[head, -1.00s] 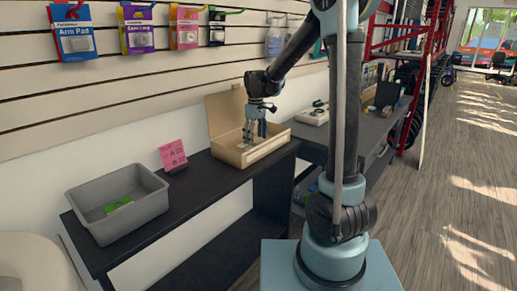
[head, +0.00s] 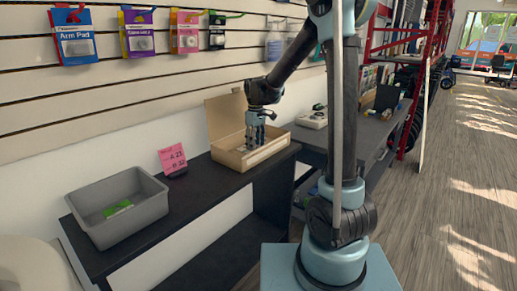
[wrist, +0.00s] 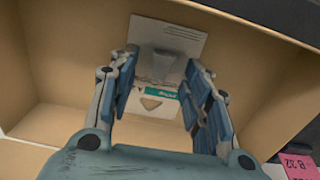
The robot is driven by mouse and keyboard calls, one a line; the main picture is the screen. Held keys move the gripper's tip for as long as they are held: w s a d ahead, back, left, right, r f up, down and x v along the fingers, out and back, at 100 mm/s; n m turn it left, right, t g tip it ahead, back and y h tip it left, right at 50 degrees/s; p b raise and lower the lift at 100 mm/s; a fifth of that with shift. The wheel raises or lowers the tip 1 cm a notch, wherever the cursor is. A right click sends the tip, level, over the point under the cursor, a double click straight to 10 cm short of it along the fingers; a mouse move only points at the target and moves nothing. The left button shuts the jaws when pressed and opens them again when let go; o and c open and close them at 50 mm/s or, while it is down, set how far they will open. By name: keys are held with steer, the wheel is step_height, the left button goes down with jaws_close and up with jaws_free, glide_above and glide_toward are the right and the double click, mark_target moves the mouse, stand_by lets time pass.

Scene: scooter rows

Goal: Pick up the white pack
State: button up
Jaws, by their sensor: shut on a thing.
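The white pack (wrist: 172,38) shows in the wrist view, inside an open cardboard box (wrist: 35,60). It is a flat white piece with a grey patch and a green band lower down. My gripper (wrist: 162,66) reaches into the box, with one finger on each side of the pack, and is shut on it. In the head view my gripper (head: 257,136) points down into the cardboard box (head: 226,118) on the dark bench. The pack cannot be made out there. Part of the pack's edges is hidden behind the fingers.
A grey bin (head: 152,208) with a green item (head: 117,208) inside stands at the bench's left end. A pink sign (head: 173,157) stands between bin and box. The box's raised back flap is close behind my gripper. Hanging packs (head: 75,38) line the wall.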

mark_target(256, 145)
step_height(256, 145, up, 10)
stand_by(0.5)
stand_by(0.6)
